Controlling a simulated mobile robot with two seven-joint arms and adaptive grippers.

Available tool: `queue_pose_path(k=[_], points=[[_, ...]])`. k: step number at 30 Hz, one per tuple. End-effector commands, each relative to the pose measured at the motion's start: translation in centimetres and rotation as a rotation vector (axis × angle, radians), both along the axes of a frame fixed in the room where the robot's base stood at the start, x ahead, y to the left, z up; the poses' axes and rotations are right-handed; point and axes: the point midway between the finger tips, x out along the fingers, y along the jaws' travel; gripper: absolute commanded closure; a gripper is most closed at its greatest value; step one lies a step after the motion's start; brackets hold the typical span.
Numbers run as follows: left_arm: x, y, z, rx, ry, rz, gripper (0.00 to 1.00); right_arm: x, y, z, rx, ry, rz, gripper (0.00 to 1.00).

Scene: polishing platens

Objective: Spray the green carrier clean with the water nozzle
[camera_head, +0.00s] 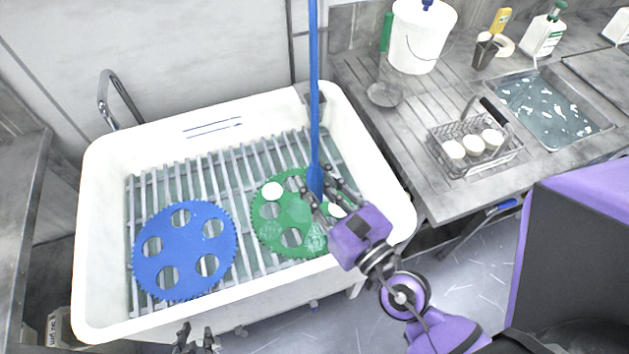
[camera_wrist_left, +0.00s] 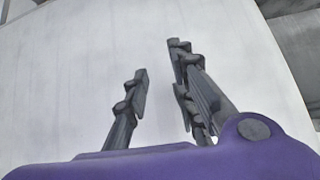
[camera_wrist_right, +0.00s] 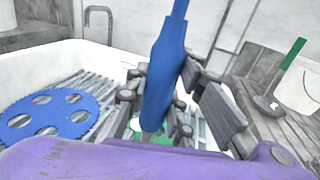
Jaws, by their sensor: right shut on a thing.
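The green carrier (camera_head: 273,236) is a toothed disc with round holes, lying on the slatted rack in the white sink, with white discs in some holes. The blue water nozzle (camera_head: 316,178) hangs on a blue hose above it. My right gripper (camera_head: 322,196) is shut on the nozzle, which also shows in the right wrist view (camera_wrist_right: 163,75). The gripper hides part of the carrier. Whether water flows is hard to tell; the carrier has a few pale streaks. My left gripper (camera_head: 195,340) is open and empty at the sink's front; it also shows in the left wrist view (camera_wrist_left: 158,85).
A blue toothed carrier (camera_head: 184,250) lies left on the rack (camera_head: 232,192) inside the sink (camera_head: 103,185). A tap (camera_head: 118,92) stands at the back left. On the right counter are a white bucket (camera_head: 420,38), a wire basket (camera_head: 468,160) with white discs, and a water basin (camera_head: 550,105).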

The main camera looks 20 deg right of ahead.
Motion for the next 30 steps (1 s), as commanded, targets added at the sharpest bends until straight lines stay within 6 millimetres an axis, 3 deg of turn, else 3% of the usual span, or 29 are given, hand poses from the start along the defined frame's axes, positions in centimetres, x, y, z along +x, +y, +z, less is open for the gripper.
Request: queue_pose_path(k=[8,30], points=[[0.3,-0.1,0.1,-0.001,-0.004,-0.002,0.77,0.2,-0.2,0.1,0.000,-0.002,0.000,1.00],[0.3,-0.2,0.3,-0.002,0.000,-0.002,0.77,3.8,-4.8,0.1,0.000,-0.002,0.000,1.00]])
